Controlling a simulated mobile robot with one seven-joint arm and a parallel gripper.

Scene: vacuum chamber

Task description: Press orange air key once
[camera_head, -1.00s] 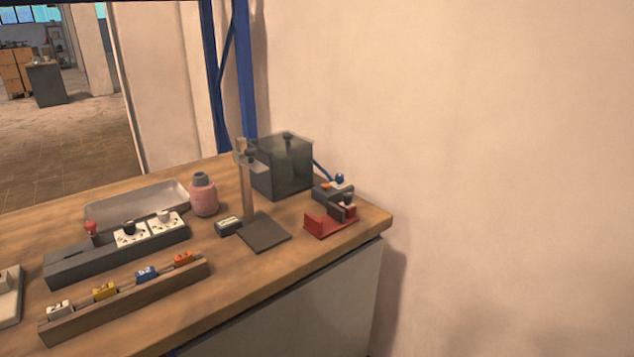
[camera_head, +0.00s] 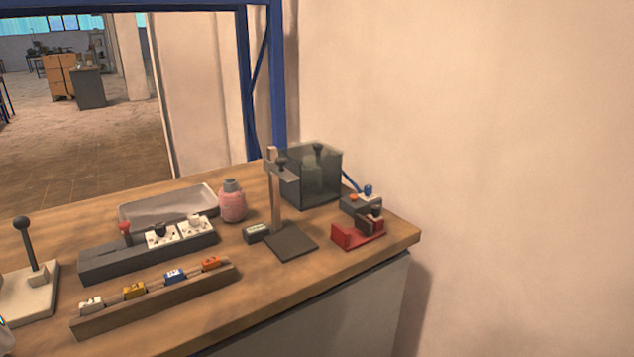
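Two orange parts show. One is a small orange block (camera_head: 211,262) at the right end of a wooden rail (camera_head: 160,305), in a row with blue, yellow and white blocks; it seems to bear a mark too small to read. I cannot tell from the picture which is the air key. Nothing touches either one.
A smoky clear chamber (camera_head: 322,180) stands behind the grey block, with a red holder (camera_head: 358,235) in front. A post stand (camera_head: 276,205), pink bottle (camera_head: 232,205), tray (camera_head: 130,213), dark socket strip (camera_head: 110,268) and lever base (camera_head: 30,295) share the table. The front right tabletop is clear.

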